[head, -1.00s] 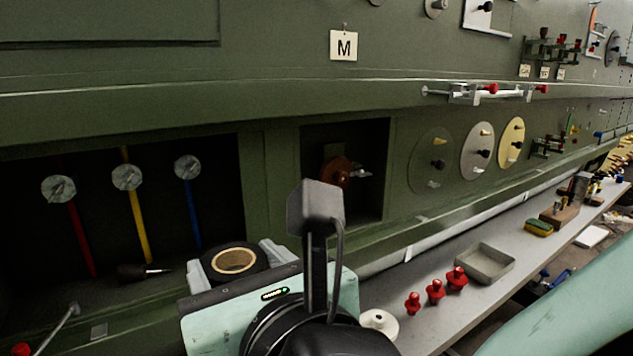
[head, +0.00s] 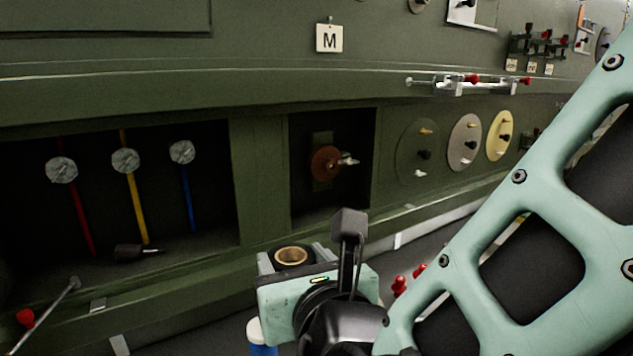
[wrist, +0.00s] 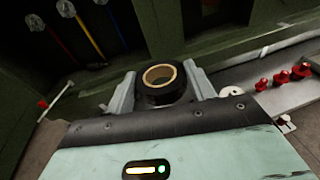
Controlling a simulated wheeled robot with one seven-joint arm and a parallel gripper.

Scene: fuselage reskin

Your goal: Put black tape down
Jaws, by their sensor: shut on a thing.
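The black tape (wrist: 160,92) is a black roll with a tan cardboard core. In the wrist view it sits between the two grey fingers of my gripper (wrist: 161,95), which are shut on it. In the head view the tape (head: 291,257) shows at the far end of my gripper (head: 291,259), with the core's opening facing up. The gripper holds it in front of the green wall, below the recess with the brown disc. Part of the roll's side is hidden by the gripper body.
A dark recess (head: 90,205) with red, yellow and blue rods is at left. A dark-handled tool (head: 130,251) lies in it. A red-knobbed lever (head: 48,300) juts out at lower left.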

